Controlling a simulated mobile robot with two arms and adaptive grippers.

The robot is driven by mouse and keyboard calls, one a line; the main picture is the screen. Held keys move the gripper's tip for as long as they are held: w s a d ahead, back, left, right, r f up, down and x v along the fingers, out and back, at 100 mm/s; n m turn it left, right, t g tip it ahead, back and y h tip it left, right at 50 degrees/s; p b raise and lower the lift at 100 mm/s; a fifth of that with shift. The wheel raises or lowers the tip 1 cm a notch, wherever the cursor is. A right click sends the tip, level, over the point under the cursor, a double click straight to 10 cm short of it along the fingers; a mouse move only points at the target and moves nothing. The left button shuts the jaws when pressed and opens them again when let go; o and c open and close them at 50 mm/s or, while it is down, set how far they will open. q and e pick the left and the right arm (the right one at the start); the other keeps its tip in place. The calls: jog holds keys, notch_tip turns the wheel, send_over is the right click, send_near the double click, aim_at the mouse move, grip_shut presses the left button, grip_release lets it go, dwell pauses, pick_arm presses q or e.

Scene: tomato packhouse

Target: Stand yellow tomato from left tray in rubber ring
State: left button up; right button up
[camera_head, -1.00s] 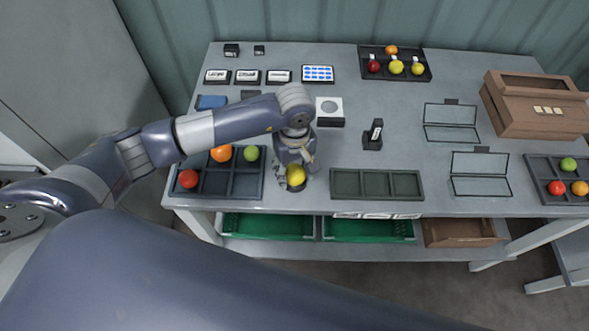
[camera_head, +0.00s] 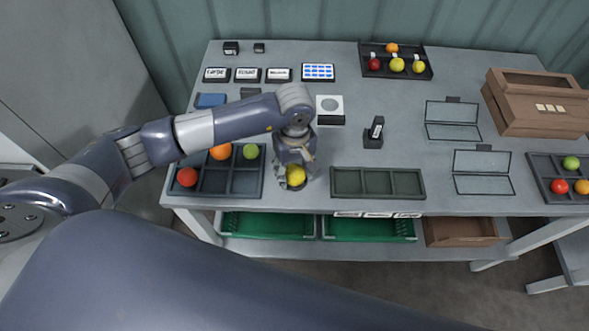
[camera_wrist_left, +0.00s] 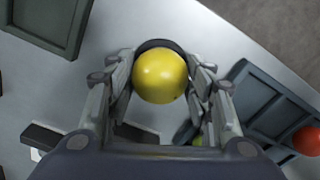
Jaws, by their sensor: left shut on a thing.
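My left gripper (camera_head: 296,172) is shut on a yellow tomato (camera_head: 296,176) near the table's front edge. The left wrist view shows the yellow tomato (camera_wrist_left: 160,75) between the two fingers of the gripper (camera_wrist_left: 160,85). A dark rubber ring (camera_wrist_left: 158,44) shows as an arc at the tomato's far side. The tomato is over or in the ring; I cannot tell whether it rests there. The left tray (camera_head: 213,183) is just left of the gripper and holds a red, an orange and a green tomato. My right gripper is not in view.
An empty compartment tray (camera_head: 378,194) lies right of the gripper. A dark stand (camera_head: 373,140) and a white-topped block (camera_head: 330,119) are behind. A back tray (camera_head: 420,73), a right tray (camera_head: 547,185) and a brown box (camera_head: 535,115) stand farther off.

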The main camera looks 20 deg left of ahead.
pick_arm(q)
jog(key=shift+f, duration=0.2)
jog(key=o, duration=0.8)
jog(key=shift+c, duration=1.4)
jog(key=shift+r, duration=0.15)
jog(key=shift+r+p, duration=1.4)
jog(key=shift+r, duration=2.05)
